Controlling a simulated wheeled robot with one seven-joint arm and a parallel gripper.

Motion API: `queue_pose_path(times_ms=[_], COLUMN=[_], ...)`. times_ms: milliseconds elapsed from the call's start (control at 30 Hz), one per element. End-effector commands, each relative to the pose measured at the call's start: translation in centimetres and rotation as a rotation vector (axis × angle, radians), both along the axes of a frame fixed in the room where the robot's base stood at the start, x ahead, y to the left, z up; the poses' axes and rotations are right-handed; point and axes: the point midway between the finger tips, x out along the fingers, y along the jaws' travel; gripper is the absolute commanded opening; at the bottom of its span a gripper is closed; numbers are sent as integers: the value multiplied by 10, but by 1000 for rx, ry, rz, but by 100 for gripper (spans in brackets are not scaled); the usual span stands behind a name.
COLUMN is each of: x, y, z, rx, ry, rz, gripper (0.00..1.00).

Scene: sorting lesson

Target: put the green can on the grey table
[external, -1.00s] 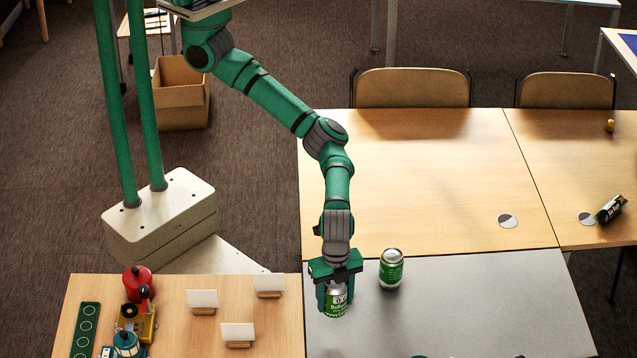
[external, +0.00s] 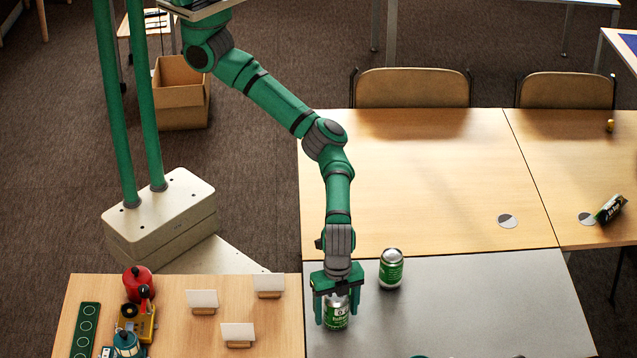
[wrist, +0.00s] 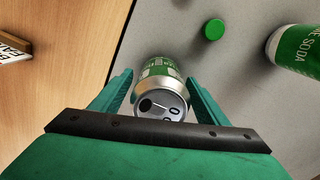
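A green can (external: 337,317) with a silver top stands upright on the grey table (external: 480,310), near its left edge. My gripper (external: 337,318) points down over it, with one finger on each side. In the wrist view the can (wrist: 158,68) stands between my gripper's fingers (wrist: 160,78), with a narrow gap on both sides, so the gripper looks open around it. A second green can (external: 391,268) stands upright to the right on the same table.
Wooden tables adjoin behind and at left; the left one holds cards (external: 202,299) and a red pot (external: 138,283). In the wrist view are a green disc (wrist: 213,29) and a partly cut-off soda container (wrist: 298,47).

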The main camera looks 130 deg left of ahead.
Motion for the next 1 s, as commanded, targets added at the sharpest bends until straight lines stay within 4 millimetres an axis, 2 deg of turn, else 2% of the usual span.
queue_pose_path(times_ms=[233, 367, 800, 1000], x=[0, 0, 0, 0], y=[0, 0, -1, -1], z=[2, 11, 93, 117], rx=[0, 0, -1, 0], ry=[-1, -1, -2, -1], rz=[0, 0, -1, -1], gripper=[68, 68, 68, 68])
